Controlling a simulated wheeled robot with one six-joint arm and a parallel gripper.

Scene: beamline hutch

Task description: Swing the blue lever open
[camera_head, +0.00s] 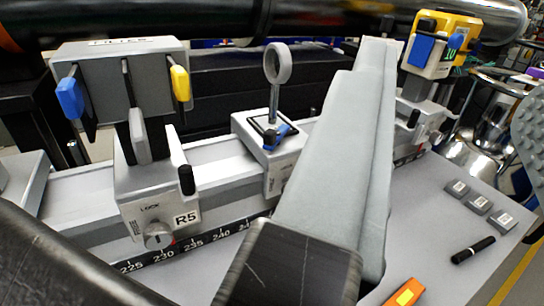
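A grey box marked FILTER (120,75) stands on a rail carrier marked R5 at the left. The blue lever (70,97) hangs at its left end, roughly upright. My gripper (374,52) reaches from the bottom centre up to the right. Its long pale grey fingers overlap in this view, so any gap between them is hidden. The fingers are well to the right of the blue lever and apart from it.
A ring holder on a post (277,68) stands on the rail between the filter box and my gripper. A yellow device (456,35) with blue parts is at the right. A thick dark tube (165,18) runs above. An orange tool (405,293) and black pen (473,250) lie lower right.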

